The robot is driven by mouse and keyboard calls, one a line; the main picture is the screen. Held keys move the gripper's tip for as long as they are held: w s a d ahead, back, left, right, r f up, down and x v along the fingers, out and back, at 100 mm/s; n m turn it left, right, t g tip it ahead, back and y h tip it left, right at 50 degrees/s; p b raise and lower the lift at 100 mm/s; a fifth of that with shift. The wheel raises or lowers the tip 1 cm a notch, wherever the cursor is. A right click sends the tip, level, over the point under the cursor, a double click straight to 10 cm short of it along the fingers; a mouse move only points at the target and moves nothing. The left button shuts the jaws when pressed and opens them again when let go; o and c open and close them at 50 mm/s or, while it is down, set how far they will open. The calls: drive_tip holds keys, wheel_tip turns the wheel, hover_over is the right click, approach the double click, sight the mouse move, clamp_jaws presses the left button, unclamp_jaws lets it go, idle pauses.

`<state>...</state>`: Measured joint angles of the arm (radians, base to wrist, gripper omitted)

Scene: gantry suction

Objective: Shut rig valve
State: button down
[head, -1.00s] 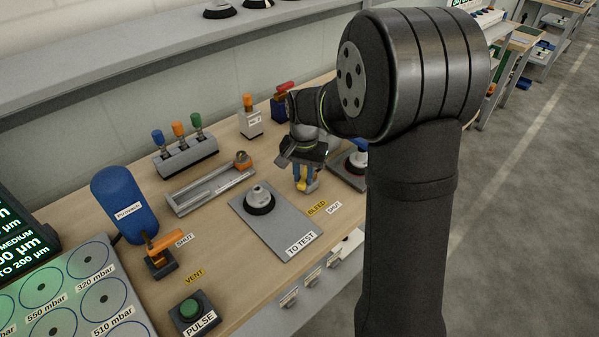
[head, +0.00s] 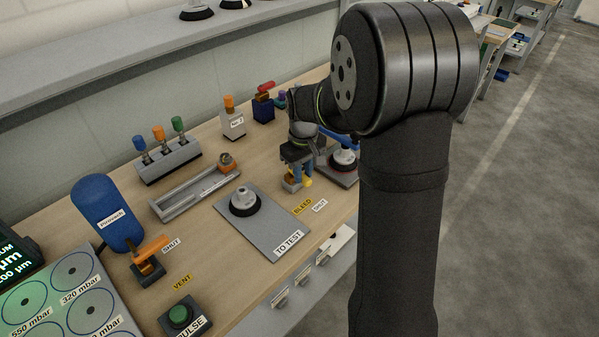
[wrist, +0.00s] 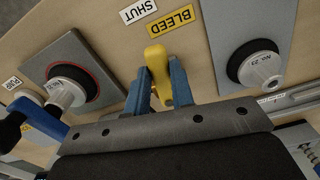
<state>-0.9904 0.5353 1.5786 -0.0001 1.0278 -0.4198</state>
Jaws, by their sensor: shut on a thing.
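The yellow valve handle (head: 308,182) stands by the BLEED label (head: 303,207) and the SHUT label (head: 320,206) on the bench. My gripper (head: 298,172) is shut on this handle, with its blue fingers on either side. The wrist view shows the yellow handle (wrist: 158,62) between the fingers, its tip near the SHUT label (wrist: 138,10) and the BLEED label (wrist: 171,20). The valve's small base (head: 290,185) is partly hidden behind my gripper in the head view. An orange-handled valve (head: 150,252) by the blue tank (head: 105,212) has its own SHUT and VENT labels.
A grey TO TEST plate (head: 270,236) with a suction cup (head: 245,203) lies left of my gripper. A rack of coloured-topped parts (head: 168,161) stands behind. A green PULSE button (head: 179,316) is in front.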

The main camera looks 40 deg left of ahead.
sight(306, 174)
drive_tip(key=shift+w+n, duration=0.35)
drive_tip(key=shift+n, duration=0.55)
drive_tip(key=c, duration=1.2)
unclamp_jaws()
drive_tip(key=shift+c, duration=0.2)
drive_tip(key=shift+r, duration=0.1)
wheel_tip(306, 174, up, 17)
drive_tip(key=shift+r, duration=0.15)
wheel_tip(306, 174, down, 18)
drive_tip(key=shift+r, duration=0.25)
drive_tip(key=shift+r, duration=0.1)
